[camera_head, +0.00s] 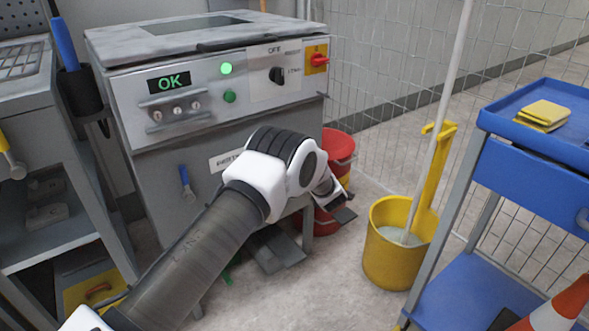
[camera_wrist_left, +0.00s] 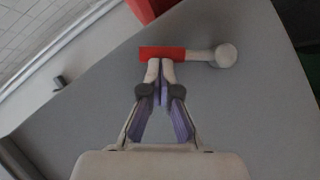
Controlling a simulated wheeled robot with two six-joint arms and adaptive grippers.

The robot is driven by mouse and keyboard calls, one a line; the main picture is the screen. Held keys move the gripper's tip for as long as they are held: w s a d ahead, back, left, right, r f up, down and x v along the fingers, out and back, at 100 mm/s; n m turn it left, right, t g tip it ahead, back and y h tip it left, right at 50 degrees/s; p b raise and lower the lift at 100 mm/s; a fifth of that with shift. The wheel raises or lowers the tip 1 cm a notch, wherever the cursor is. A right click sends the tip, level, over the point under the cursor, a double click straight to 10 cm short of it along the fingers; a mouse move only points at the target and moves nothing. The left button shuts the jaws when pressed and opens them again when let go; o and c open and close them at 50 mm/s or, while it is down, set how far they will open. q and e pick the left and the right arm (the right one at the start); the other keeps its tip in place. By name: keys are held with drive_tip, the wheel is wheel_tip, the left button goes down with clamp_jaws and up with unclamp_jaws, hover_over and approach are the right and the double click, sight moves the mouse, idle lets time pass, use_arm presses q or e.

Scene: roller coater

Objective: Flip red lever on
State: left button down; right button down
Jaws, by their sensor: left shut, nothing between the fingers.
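A lever with a red grip (camera_wrist_left: 160,53) and a pale shaft ending in a round hub (camera_wrist_left: 225,55) is on a grey panel in the left wrist view. It lies about level across that picture. My left gripper (camera_wrist_left: 161,66) is shut and empty, its fingertips right at the lower edge of the red grip; I cannot tell if they touch. In the head view my left gripper (camera_head: 344,208) is low beside the right side of the grey machine (camera_head: 160,140), and the lever cannot be made out there. My right gripper is not in view.
The machine front has a lit OK display (camera_head: 168,82), a black selector (camera_head: 277,75) and a red rotary switch (camera_head: 319,60). Red buckets (camera_head: 339,146) stand behind my gripper. A yellow mop bucket (camera_head: 395,262) and blue cart (camera_head: 545,140) are to the right.

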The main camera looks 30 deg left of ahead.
use_arm(q)
drive_tip(key=shift+w+d+f+b, duration=0.25)
drive_tip(key=shift+w+f, duration=0.1)
drive_tip(key=shift+w, duration=0.2)
drive_tip(key=shift+w+d+f+b, duration=0.15)
drive_tip(key=shift+w+f+b, duration=0.2)
drive_tip(key=shift+w, duration=0.2)
drive_tip(key=shift+w+d+f+b, duration=0.2)
drive_tip(key=shift+w+f, duration=0.2)
drive_tip(key=shift+w, duration=0.15)
drive_tip(key=s+d+r+p, duration=0.6)
drive_tip(key=d+r+p, duration=0.1)
drive_tip(key=r, duration=0.1)
drive_tip(key=shift+s+d+r, duration=0.15)
drive_tip(key=shift+r, duration=0.25)
